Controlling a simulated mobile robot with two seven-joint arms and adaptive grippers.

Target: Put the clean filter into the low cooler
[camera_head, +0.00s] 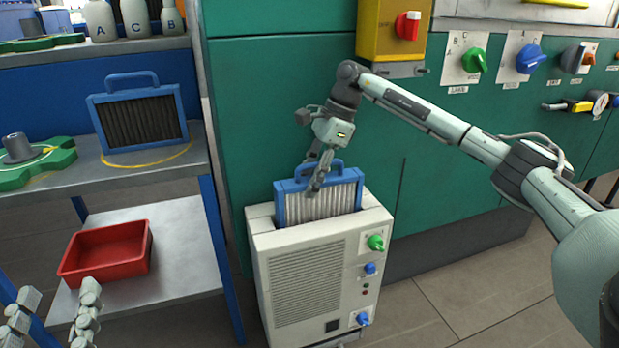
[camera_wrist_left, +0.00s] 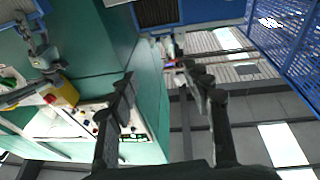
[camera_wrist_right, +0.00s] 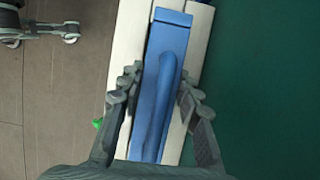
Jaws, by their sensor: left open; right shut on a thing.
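The clean filter (camera_head: 318,204), with a blue frame and pale pleats, stands upright in the top slot of the low cooler (camera_head: 306,266). Its lower part is hidden inside the white housing. My right gripper (camera_head: 320,176) is shut on the filter's blue handle; in the right wrist view the fingers lie on both sides of the blue handle (camera_wrist_right: 156,100). A second blue-framed filter with dark, dirty pleats (camera_head: 140,121) stands on the shelf at left. My left gripper (camera_head: 55,310) is open and empty at the lower left, and its fingers show in the left wrist view (camera_wrist_left: 165,105).
A red tray (camera_head: 106,252) sits on the lower shelf (camera_head: 185,245). Green parts (camera_head: 35,165) lie beside the dark filter. The green cabinet wall (camera_head: 270,110) with knobs and switches rises behind the cooler. The floor right of the cooler is clear.

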